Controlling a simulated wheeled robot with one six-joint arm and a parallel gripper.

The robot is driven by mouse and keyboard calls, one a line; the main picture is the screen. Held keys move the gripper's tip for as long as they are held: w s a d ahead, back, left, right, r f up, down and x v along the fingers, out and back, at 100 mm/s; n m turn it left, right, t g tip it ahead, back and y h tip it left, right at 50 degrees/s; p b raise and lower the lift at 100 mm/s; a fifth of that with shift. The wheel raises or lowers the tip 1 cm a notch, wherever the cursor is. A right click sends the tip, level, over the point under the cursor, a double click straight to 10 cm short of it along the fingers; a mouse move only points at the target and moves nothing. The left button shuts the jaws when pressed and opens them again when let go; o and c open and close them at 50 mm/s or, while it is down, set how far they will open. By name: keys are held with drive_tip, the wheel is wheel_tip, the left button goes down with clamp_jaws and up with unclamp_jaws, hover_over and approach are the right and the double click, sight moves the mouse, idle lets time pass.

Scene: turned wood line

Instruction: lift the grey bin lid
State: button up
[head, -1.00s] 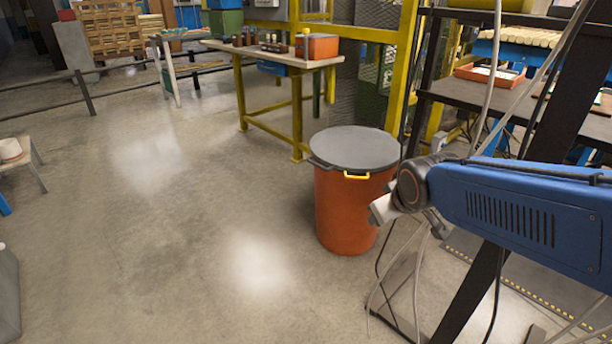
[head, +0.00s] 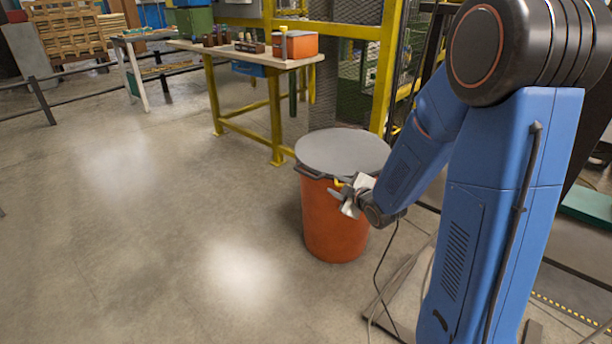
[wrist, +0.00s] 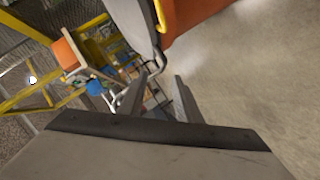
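The grey lid (head: 342,150) lies flat on top of an orange round bin (head: 332,228) in the head view. A yellow handle (head: 339,184) shows at the lid's near edge, partly hidden by my gripper. My gripper (head: 345,197) is in front of the bin just below the rim, close to the yellow handle. In the wrist view, my gripper's two fingers (wrist: 158,98) stand apart with nothing between them. There the lid (wrist: 134,22), the yellow handle (wrist: 161,16) and the bin (wrist: 192,14) are beyond the fingertips. The handle is outside the finger gap.
A wooden-topped table (head: 245,54) with yellow legs stands behind the bin, bearing an orange box (head: 296,45) and small items. A yellow frame post (head: 385,75) rises behind the bin. Cables (head: 384,285) lie on the floor right of it. The floor (head: 150,230) to the left is clear.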

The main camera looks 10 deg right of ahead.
sight(309, 176)
drive_tip(key=shift+n+t+y, duration=0.7)
drive_tip(key=shift+n+y, duration=0.1)
drive_tip(key=shift+n, duration=0.1)
drive_tip(key=x, duration=0.6)
drive_tip(key=f+x, duration=0.1)
drive_tip(key=x, duration=0.6)
drive_tip(key=f+x, duration=0.1)
drive_tip(key=x, duration=0.5)
drive_tip(key=shift+a+f, duration=0.2)
drive_tip(key=shift+a, duration=0.3)
clamp_jaws()
